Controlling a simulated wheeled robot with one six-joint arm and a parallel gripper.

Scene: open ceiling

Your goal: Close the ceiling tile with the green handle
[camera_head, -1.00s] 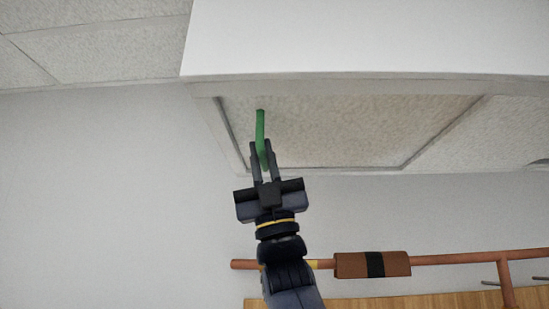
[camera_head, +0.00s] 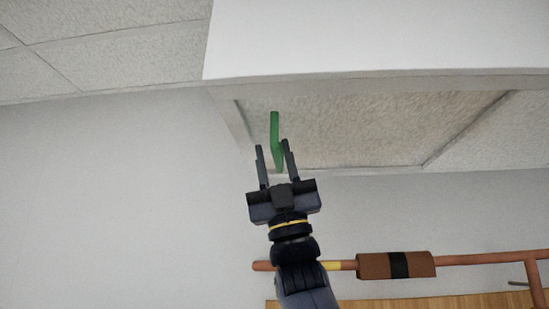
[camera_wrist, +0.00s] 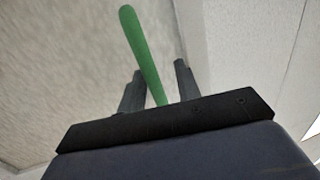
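The green handle (camera_head: 275,130) hangs from the left part of a speckled ceiling tile (camera_head: 380,125). The tile sits within a pale frame, with dark lines along its side edges; I cannot tell if it is fully flush. My gripper (camera_head: 273,147) is below the handle, its fingers apart on either side of the handle's lower end. In the wrist view, the handle (camera_wrist: 143,50) runs between the two fingers of my gripper (camera_wrist: 159,70), nearer the left one. I cannot tell whether a finger touches it. The handle's lower end is hidden behind the gripper body there.
A smooth white panel (camera_head: 400,40) fills the top, in front of the tile. Other ceiling tiles (camera_head: 120,55) lie to the left. A copper pipe with a brown sleeve (camera_head: 375,265) runs across the lower right. The grey wall on the left is bare.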

